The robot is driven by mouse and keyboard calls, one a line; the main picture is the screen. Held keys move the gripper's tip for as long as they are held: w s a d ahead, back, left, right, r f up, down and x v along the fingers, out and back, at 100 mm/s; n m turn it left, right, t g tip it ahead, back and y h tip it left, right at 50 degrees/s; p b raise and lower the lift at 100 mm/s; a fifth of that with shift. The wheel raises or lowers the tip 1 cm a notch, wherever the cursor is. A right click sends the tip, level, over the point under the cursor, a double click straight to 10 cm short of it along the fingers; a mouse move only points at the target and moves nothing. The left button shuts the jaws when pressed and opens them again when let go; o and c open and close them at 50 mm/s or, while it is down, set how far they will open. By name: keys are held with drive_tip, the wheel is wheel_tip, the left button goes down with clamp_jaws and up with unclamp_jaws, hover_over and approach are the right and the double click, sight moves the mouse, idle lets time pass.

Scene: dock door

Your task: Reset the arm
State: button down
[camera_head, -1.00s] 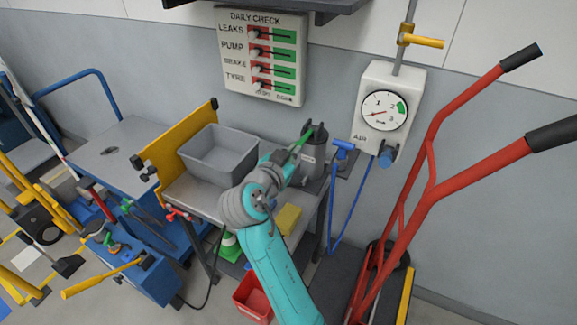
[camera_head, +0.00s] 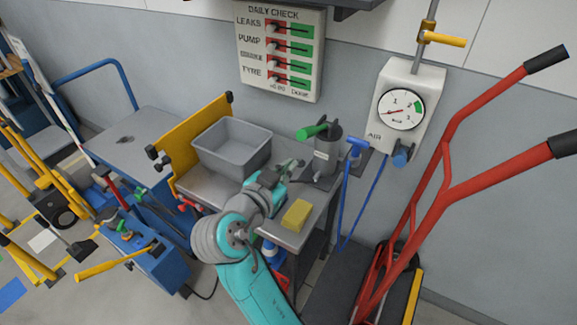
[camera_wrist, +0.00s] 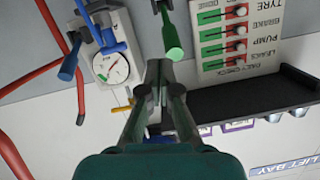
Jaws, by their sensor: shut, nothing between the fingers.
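My teal arm reaches up over the grey bench. My gripper (camera_head: 292,165) is shut and empty, low and to the left of the grey cylinder (camera_head: 326,155) with the green handle (camera_head: 312,131). In the wrist view, which is upside down, my gripper's fingers (camera_wrist: 158,68) meet at the tips with nothing between them. The green handle (camera_wrist: 172,38) shows just beyond the fingertips there, apparently apart from them.
A grey bin (camera_head: 232,148) and a yellow block (camera_head: 297,214) sit on the bench. The air gauge (camera_head: 402,110) and daily check board (camera_head: 280,52) are on the wall. A red hand truck (camera_head: 445,180) stands at right. Blue machinery (camera_head: 140,262) is at lower left.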

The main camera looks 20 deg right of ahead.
idle(0.6)
drive_tip(key=s+d+f+n+t+y, duration=0.1)
drive_tip(key=s+f+n+y, duration=0.15)
drive_tip(key=f, duration=0.35)
drive_tip(key=s+d+f+n+y, duration=0.2)
drive_tip(key=s+f+n, duration=0.2)
drive_tip(key=f, duration=0.3)
drive_tip(key=s+d+f+n+t+y, duration=0.1)
drive_tip(key=s+f+n+y, duration=0.15)
drive_tip(key=f, duration=0.35)
drive_tip(key=s+f+n+y, duration=0.2)
drive_tip(key=s+f, duration=0.1)
drive_tip(key=s, duration=0.5)
drive_tip(key=s+f+n+y, duration=0.1)
drive_tip(key=s+f, duration=0.2)
drive_tip(key=s, duration=0.4)
drive_tip(key=s+d+r, duration=0.1)
drive_tip(key=s+r, duration=0.2)
drive_tip(key=s, duration=0.6)
drive_tip(key=s+d+r+m+t, duration=0.1)
drive_tip(key=s+r, duration=0.3)
drive_tip(key=s, duration=0.6)
drive_tip(key=shift+s+r, duration=0.15)
drive_tip(key=shift+r, duration=0.05)
